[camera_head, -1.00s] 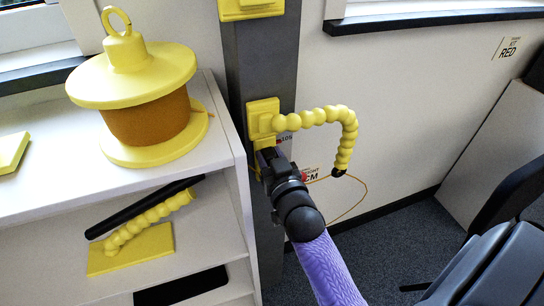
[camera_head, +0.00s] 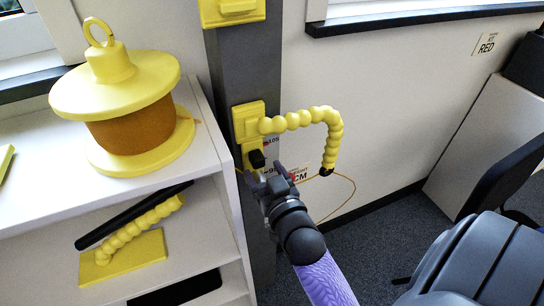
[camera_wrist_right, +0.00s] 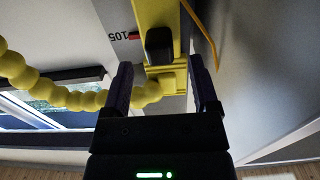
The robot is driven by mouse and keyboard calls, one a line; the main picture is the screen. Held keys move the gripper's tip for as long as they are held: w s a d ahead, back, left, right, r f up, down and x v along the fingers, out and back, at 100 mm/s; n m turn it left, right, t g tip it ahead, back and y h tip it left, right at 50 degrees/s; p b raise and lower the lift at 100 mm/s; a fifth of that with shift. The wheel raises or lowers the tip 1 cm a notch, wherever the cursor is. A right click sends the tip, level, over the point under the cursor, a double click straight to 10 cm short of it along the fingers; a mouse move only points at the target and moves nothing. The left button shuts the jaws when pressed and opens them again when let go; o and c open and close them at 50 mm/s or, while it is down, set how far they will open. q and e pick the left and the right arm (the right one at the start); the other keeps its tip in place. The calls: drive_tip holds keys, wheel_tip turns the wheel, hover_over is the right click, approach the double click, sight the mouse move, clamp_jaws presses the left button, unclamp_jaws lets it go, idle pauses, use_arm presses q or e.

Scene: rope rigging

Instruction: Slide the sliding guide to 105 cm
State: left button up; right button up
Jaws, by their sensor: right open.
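The sliding guide is a yellow carriage (camera_head: 248,118) on the grey post (camera_head: 233,70), with a beaded yellow arm (camera_head: 315,117) curving out right and down. A black knob (camera_head: 257,158) sits on its lower yellow part. A red mark with "105" (camera_head: 270,142) is on the post beside the guide, close to the knob's level in the right wrist view (camera_wrist_right: 134,37). My right gripper (camera_head: 267,172) is open and empty, just short of the knob. In the wrist view, the knob (camera_wrist_right: 158,45) lies ahead between the open fingers (camera_wrist_right: 160,64). My left gripper is out of view.
A white shelf (camera_head: 207,150) stands left of the post, with a yellow-and-orange spool (camera_head: 125,125) on top and a yellow bead piece (camera_head: 130,250) below. A thin yellow cord (camera_head: 345,190) loops from the beaded arm's tip. A dark chair (camera_head: 480,260) is at lower right.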

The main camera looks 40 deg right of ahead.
drive_tip(key=v, duration=0.6)
drive_tip(key=shift+p, duration=0.3)
